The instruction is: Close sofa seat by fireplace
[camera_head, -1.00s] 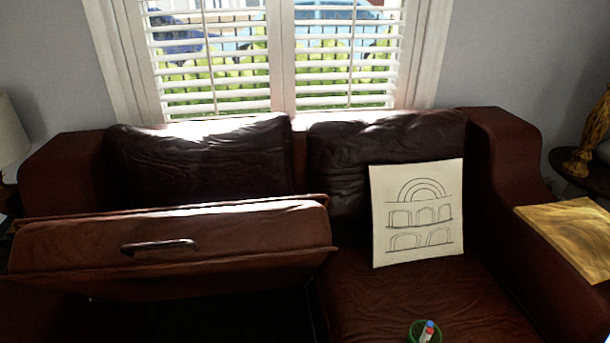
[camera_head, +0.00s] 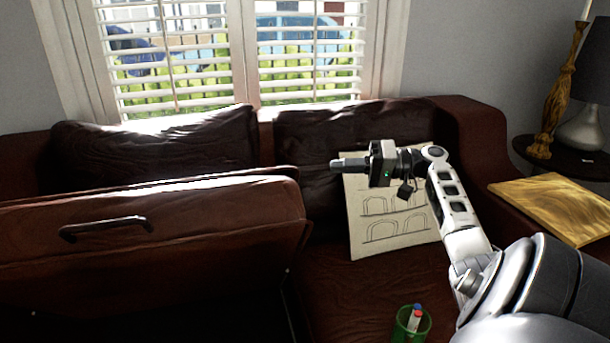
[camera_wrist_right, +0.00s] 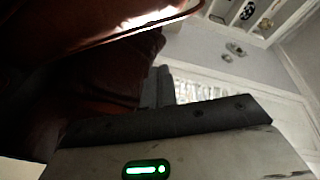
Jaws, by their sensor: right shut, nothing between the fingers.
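The brown leather sofa has its left seat (camera_head: 200,222) tilted up, with a dark handle (camera_head: 105,228) on the face toward me. A dark opening shows beneath it. The right seat (camera_head: 345,285) lies flat. My right gripper (camera_head: 334,164) is shut and empty, pointing left in front of the right back cushion, to the right of the raised seat and apart from it. In the right wrist view the gripper's fingers (camera_wrist_right: 158,88) show close together, with the dark red seat (camera_wrist_right: 75,60) at upper left. My left gripper is not in view.
A drawing on a board (camera_head: 380,225) leans on the right back cushion, partly behind my right arm. A green cup with pens (camera_head: 411,325) stands on the right seat. A wooden board (camera_head: 555,207) lies on the right armrest, near a side table with a lamp (camera_head: 580,128).

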